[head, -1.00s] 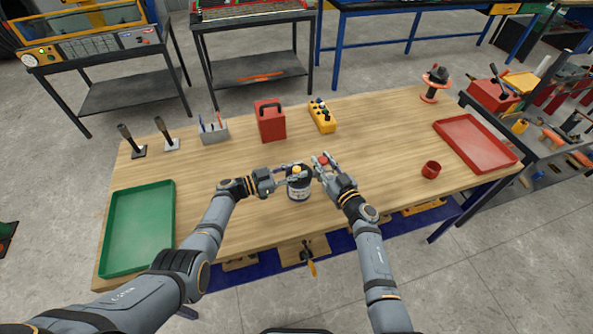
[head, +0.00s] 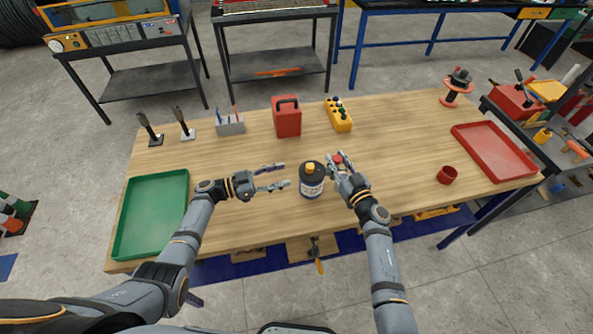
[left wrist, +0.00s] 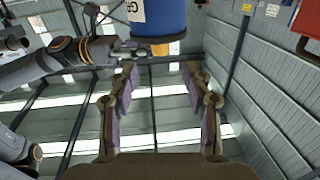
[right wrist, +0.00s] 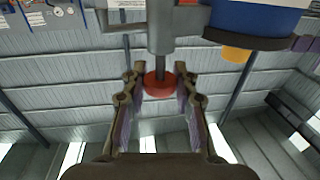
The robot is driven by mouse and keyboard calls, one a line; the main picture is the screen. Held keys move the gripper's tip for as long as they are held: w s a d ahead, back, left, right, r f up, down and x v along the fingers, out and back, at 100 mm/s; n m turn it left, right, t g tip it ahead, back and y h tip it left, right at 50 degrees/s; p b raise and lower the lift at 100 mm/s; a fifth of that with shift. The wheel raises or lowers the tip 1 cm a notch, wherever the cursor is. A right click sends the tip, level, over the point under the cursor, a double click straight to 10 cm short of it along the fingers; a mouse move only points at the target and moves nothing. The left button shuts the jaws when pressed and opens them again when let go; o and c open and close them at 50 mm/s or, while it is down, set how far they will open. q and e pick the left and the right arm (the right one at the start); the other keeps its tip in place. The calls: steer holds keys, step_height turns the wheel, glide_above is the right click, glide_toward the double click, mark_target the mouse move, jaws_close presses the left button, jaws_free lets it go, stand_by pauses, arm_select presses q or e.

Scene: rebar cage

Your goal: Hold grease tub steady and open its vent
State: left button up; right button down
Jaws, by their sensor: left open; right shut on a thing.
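The grease tub (head: 312,183) stands upright on the table with a dark lid and a yellow cap (head: 310,168) on top. Its blue body shows in the left wrist view (left wrist: 160,20) and the right wrist view (right wrist: 256,18). My left gripper (head: 281,177) is open and empty, left of the tub with a gap between. My right gripper (head: 337,163) is right of the tub, shut on a red-knobbed grey piece. Its red knob (right wrist: 158,84) sits between the fingers in the right wrist view. What lies at its other end I cannot tell.
A green tray (head: 121,222) lies left and a red tray (head: 456,131) right. A red mug (head: 447,175) stands at right. A red box (head: 287,121), a yellow control box (head: 339,118) and a pen holder (head: 230,127) stand at the back. The table between them is clear.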

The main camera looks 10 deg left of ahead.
arm_select(q)
steer(key=shift+v, duration=0.85)
